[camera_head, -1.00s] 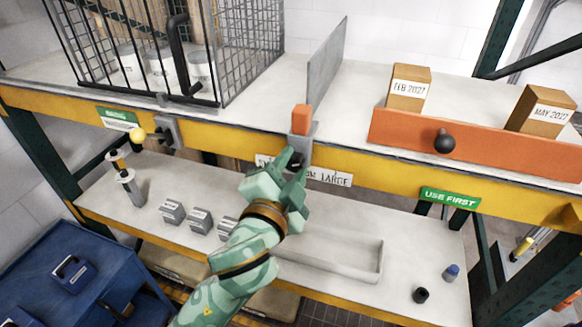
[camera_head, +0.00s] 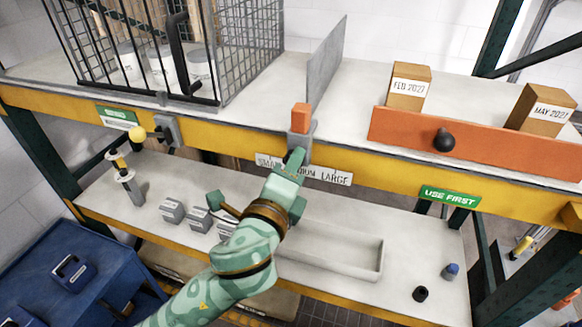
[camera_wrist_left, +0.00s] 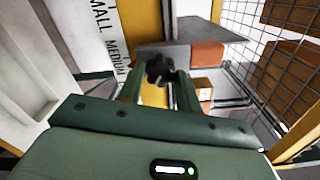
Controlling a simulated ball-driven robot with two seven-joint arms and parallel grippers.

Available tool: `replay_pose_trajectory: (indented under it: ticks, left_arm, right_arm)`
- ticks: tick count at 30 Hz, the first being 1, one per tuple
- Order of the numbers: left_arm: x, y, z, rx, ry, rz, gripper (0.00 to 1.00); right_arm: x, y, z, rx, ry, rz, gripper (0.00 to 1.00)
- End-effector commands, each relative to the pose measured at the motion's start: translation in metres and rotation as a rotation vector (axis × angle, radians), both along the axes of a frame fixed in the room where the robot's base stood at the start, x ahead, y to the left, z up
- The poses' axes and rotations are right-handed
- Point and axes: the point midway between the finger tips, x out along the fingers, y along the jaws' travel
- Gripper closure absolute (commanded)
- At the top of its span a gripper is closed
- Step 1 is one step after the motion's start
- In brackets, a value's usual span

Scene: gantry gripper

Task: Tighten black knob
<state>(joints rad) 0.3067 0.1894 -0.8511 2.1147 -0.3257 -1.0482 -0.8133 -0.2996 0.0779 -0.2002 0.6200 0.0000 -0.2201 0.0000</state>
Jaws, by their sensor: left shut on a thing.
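The black knob (camera_wrist_left: 160,68) is a lobed star knob, seen in the wrist view under the grey bracket of the divider. My left gripper (camera_wrist_left: 159,84) has its two green fingers on either side of the knob and is shut on it. In the head view my left gripper (camera_head: 293,160) reaches up to the grey bracket (camera_head: 300,146) on the yellow beam, and it hides the knob there. An orange block (camera_head: 301,117) sits on top of the bracket, in front of the upright grey divider (camera_head: 325,65). My right gripper is not in view.
A size label (camera_head: 325,174) runs along the beam behind the gripper. Below, the lower shelf holds grey blocks (camera_head: 199,219), a long shallow tray (camera_head: 335,250) and small dark pieces.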

Motion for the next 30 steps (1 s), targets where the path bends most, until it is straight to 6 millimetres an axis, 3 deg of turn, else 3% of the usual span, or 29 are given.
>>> replay_pose_trajectory:
  ticks: [15, 30]
  left_arm:
    - [0.0008, 0.0009, 0.0012, 0.336, -0.114, 0.002, 0.89]
    - [0.0008, 0.0008, 0.0016, 0.41, -0.139, 0.002, 0.88]
  right_arm:
    - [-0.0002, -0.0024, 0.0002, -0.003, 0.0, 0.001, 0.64]
    - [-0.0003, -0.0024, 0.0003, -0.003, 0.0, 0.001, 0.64]
